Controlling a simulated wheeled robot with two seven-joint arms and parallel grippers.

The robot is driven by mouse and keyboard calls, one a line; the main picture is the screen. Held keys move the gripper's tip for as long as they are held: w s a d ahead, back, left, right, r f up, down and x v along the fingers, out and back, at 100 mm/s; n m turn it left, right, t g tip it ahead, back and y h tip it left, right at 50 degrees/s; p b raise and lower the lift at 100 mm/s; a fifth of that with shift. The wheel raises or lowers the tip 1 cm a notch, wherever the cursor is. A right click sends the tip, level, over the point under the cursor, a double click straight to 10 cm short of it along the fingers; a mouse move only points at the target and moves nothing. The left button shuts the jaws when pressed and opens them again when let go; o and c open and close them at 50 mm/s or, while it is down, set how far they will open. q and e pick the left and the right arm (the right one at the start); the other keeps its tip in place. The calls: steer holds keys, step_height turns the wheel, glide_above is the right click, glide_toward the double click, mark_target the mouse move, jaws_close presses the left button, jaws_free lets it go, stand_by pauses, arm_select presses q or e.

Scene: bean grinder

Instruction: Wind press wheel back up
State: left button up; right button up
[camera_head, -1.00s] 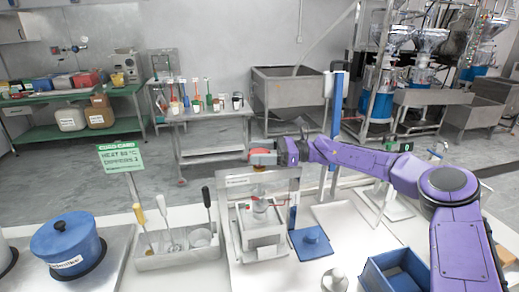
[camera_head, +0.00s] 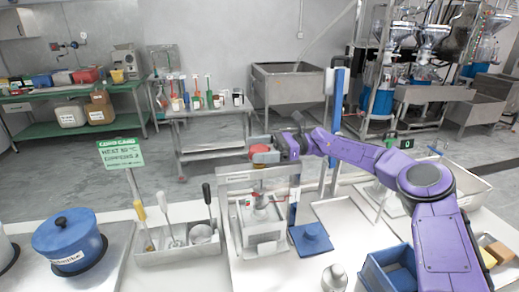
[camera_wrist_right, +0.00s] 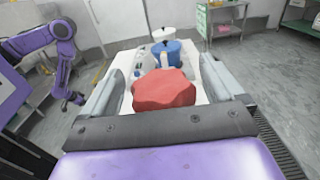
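The press wheel (camera_head: 262,153) is a red, lobed knob on top of the press (camera_head: 262,215). The press is a pale metal frame with a small clear-and-white assembly inside it. My right gripper (camera_head: 276,150) reaches in from the right at wheel height. In the right wrist view the red wheel (camera_wrist_right: 164,89) sits between the two grey fingers of my right gripper (camera_wrist_right: 165,85). The fingers are apart, one on each side of it, with narrow gaps seeming to show. My left gripper (camera_wrist_right: 75,97) hangs small at the left of the wrist view, its fingers too small to read.
A blue lidded pot (camera_head: 68,243) stands at the left. A tool tray (camera_head: 180,255) and a green sign (camera_head: 121,153) are left of the press. A blue square plate (camera_head: 311,239), a small metal knob-like piece (camera_head: 334,278) and a blue bin (camera_head: 375,277) are to the right.

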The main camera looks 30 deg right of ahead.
steer(key=b+v, duration=0.3)
steer(key=v, duration=0.7)
steer(key=shift+w+f, duration=0.1)
steer(key=shift+w, duration=0.05)
steer(key=shift+d, duration=0.25)
